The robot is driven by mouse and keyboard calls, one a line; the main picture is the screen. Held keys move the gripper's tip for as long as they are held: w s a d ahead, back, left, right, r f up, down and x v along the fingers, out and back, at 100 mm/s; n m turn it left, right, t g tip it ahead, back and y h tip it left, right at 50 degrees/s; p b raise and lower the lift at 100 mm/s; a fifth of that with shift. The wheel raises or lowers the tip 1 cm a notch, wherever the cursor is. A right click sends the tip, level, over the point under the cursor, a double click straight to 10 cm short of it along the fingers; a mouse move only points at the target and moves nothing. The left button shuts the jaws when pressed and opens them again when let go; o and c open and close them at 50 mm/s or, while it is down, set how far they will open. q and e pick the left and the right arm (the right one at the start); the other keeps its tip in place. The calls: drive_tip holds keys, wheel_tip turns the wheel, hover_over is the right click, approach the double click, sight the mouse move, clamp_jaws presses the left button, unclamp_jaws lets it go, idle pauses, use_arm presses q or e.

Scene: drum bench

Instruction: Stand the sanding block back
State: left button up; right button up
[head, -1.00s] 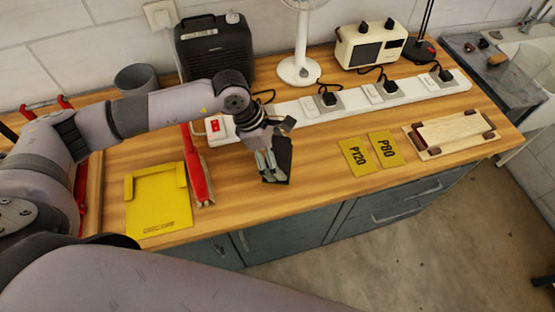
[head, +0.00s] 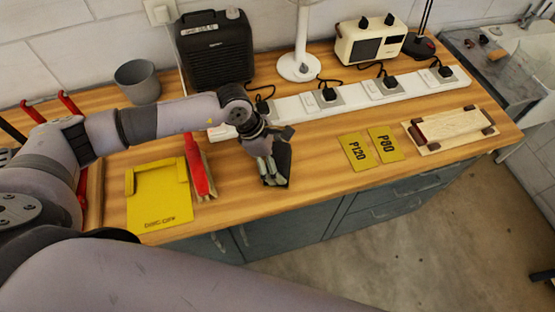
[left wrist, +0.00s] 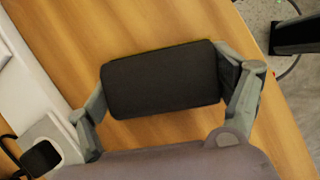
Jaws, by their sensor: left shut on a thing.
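The sanding block is a black, rounded-edged block (left wrist: 162,80) between the two fingers of my left gripper (head: 270,170). In the left wrist view one finger lies at each short end of it. In the head view the block (head: 283,164) is partly hidden by the fingers, near the bench's front edge. I cannot tell whether it touches the wood. A yellow tray (head: 160,198) with a raised rim lies to the left of the gripper. My right gripper does not show.
A red-handled tool (head: 196,170) stands between the yellow tray and the gripper. The white power strip (head: 290,105) runs behind. Two yellow sheets marked P120 (head: 358,153) and P80 (head: 386,144) lie to the right, beside a wooden board (head: 450,130). Bare wood surrounds the gripper.

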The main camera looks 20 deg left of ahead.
use_arm(q)
drive_tip(key=shift+s+a+f, duration=0.1)
drive_tip(key=shift+s+f, duration=0.2)
drive_tip(key=shift+f, duration=0.2)
drive_tip(key=o, duration=1.5)
drive_tip(key=shift+f, duration=0.1)
drive_tip(key=shift+o, duration=1.1)
drive_tip(key=shift+w, duration=0.25)
